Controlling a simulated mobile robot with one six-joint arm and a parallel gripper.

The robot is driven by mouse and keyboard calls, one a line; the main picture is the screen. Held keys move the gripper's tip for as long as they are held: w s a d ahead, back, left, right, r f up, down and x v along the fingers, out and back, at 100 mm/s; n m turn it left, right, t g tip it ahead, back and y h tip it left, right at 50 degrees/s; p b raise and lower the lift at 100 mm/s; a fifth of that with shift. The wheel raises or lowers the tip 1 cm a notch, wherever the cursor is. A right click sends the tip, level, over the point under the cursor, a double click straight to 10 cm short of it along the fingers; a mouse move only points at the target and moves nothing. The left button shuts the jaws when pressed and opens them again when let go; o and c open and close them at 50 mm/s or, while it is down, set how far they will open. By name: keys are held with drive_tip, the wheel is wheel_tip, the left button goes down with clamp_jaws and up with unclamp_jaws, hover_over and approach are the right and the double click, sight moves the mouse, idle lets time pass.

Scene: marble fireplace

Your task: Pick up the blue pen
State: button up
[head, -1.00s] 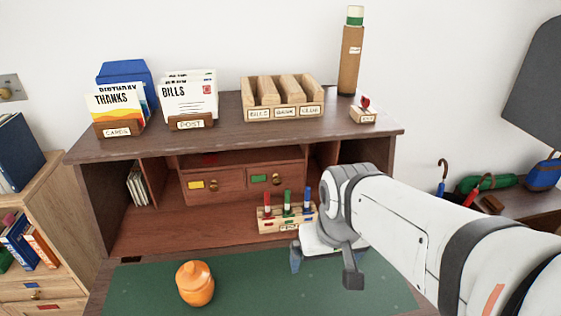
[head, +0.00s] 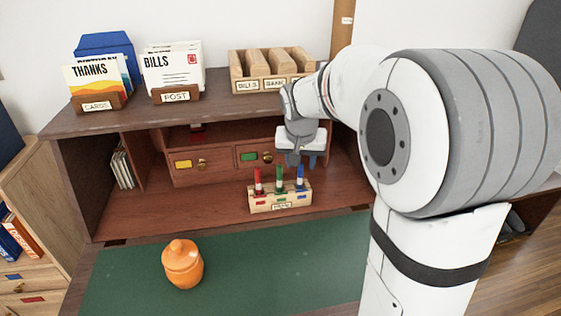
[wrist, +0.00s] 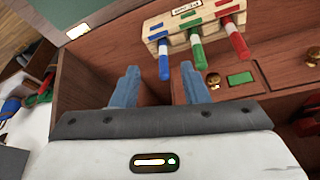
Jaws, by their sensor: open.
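The blue pen (head: 300,178) stands upright in the right slot of a wooden pen holder (head: 281,205), beside a green pen (head: 279,180) and a red pen (head: 258,181). My gripper (head: 303,160) is above and behind the holder, close to the blue pen in the head view. In the wrist view my gripper (wrist: 157,86) is open and empty, its two blue-grey fingers apart. The blue pen (wrist: 164,62) shows just beyond and between the fingertips, its end pointing toward the gripper. I see no contact.
The holder stands on the desk's inner shelf, in front of small drawers (head: 218,158). The upper shelf (head: 205,109) bears card racks and a wooden sorter (head: 268,85). An orange jar (head: 182,264) stands on the green mat (head: 260,262). The mat is otherwise clear.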

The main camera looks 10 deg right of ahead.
hover_over(300, 170)
drive_tip(key=s+a, duration=0.1)
wheel_tip(300, 170, down, 2)
drive_tip(key=shift+m, duration=0.4)
drive_tip(key=x, duration=0.2)
drive_tip(key=b+x, duration=0.1)
drive_tip(key=x, duration=0.5)
drive_tip(key=shift+d+f, duration=0.1)
drive_tip(key=shift+d, duration=0.25)
drive_tip(key=shift+s, duration=0.1)
drive_tip(key=shift+c, duration=0.6)
clamp_jaws()
